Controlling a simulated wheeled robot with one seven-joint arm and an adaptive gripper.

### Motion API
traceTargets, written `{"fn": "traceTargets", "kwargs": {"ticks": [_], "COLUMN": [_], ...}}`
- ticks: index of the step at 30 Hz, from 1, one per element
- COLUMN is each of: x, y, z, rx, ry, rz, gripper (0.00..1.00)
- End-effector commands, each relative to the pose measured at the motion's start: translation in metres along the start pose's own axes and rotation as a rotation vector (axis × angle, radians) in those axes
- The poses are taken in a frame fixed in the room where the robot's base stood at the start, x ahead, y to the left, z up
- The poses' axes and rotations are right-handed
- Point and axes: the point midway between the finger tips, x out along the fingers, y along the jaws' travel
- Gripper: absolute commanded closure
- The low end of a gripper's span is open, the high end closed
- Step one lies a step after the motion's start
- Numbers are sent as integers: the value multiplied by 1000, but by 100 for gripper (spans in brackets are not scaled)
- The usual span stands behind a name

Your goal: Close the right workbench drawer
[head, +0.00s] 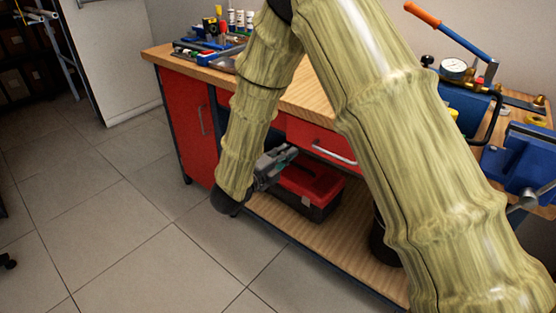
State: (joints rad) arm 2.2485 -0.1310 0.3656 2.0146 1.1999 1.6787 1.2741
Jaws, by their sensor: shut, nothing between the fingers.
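The workbench has a red drawer (305,136) with a curved metal handle (334,156) under its wooden top (308,98). My arm hides the drawer's right part, and I cannot tell how far it stands out. My gripper (289,155) is shut and empty. It is left of the handle and lower than the drawer front, in front of the lower shelf space. I cannot tell whether it touches anything. A red cabinet door (186,112) with a vertical handle is at the bench's left end.
A red and black toolbox (312,187) sits on the lower shelf (285,224), close behind my gripper. A blue vise (520,160) and a gauge (453,68) are on the bench at right. Tools and bottles stand at the back left. The tiled floor (120,225) in front is clear.

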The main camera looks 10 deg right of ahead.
Motion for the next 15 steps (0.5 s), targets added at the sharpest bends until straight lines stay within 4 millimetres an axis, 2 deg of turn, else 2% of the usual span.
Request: {"fn": "traceTargets", "kwargs": {"ticks": [9,15], "x": [50,68], "y": [1,1], "z": [0,0], "rx": [0,-1], "ry": [1,0], "rz": [0,1], "gripper": [100,100]}}
